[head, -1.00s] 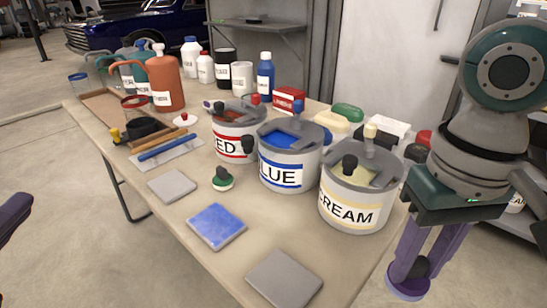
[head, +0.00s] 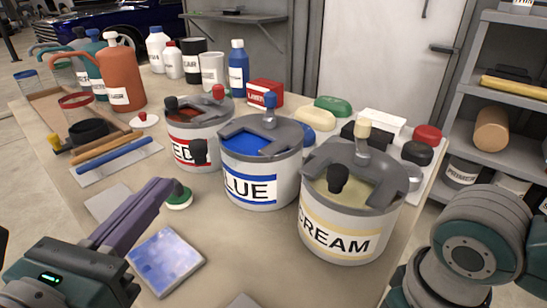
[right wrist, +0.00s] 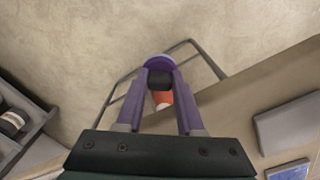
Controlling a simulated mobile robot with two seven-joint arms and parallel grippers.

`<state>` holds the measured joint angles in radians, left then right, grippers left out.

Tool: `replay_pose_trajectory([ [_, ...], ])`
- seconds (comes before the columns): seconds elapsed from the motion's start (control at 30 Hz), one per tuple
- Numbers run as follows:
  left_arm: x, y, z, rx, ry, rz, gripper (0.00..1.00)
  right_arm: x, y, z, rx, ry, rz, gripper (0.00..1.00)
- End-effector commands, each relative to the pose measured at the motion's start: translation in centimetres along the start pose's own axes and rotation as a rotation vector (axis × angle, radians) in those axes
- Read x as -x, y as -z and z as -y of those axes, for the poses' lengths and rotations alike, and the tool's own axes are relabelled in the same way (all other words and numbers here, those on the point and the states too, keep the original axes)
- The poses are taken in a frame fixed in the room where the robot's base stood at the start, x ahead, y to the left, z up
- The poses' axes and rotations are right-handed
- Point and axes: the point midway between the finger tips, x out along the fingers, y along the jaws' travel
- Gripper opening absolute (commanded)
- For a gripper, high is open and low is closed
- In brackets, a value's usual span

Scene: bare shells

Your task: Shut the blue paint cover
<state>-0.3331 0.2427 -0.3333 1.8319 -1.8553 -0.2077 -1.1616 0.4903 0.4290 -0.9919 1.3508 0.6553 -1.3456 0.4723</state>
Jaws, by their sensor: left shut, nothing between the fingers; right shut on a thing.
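The blue paint pot (head: 262,187) stands between the red pot and the cream pot. Its grey lid (head: 289,134) has an opening where blue paint (head: 252,142) shows, so the cover is not over it. My left gripper (head: 165,188) is shut and empty, left of the pot. My right gripper (right wrist: 160,82) is shut on a small dark-handled piece with a round purple base (right wrist: 158,61), away from the pots.
The red pot (head: 191,153) and cream pot (head: 338,238) crowd the blue pot on both sides. A small green-and-white round piece (head: 179,201) lies close to the left fingertips. A blue sponge-like tile (head: 166,262) lies in front. Bottles and a red box (head: 265,93) stand behind.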

Motion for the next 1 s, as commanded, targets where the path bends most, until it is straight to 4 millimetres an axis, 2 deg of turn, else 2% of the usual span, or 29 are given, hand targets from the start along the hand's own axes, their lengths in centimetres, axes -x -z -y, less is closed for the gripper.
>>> replay_pose_trajectory([
  [0.1,-2.6,-0.2,0.0,0.002,-0.002,0.003,0.00,0.2,0.0,0.0,0.000,0.000,0.000,0.00],
  [0.33,-5.9,0.0,0.0,0.002,-0.001,0.002,0.00,0.0,0.0,0.0,0.000,0.000,0.000,0.00],
  [0.5,-6.7,0.0,0.0,0.002,-0.001,0.000,0.00,0.0,0.0,0.0,0.000,0.000,0.000,0.00],
  [0.87,-6.8,0.0,0.0,0.002,-0.001,0.000,0.00,0.0,0.0,0.0,0.000,0.000,0.000,0.00],
  [1.0,-7.9,-0.1,0.5,0.003,0.000,0.001,0.00,0.0,0.0,0.0,-0.001,0.000,0.000,0.00],
])
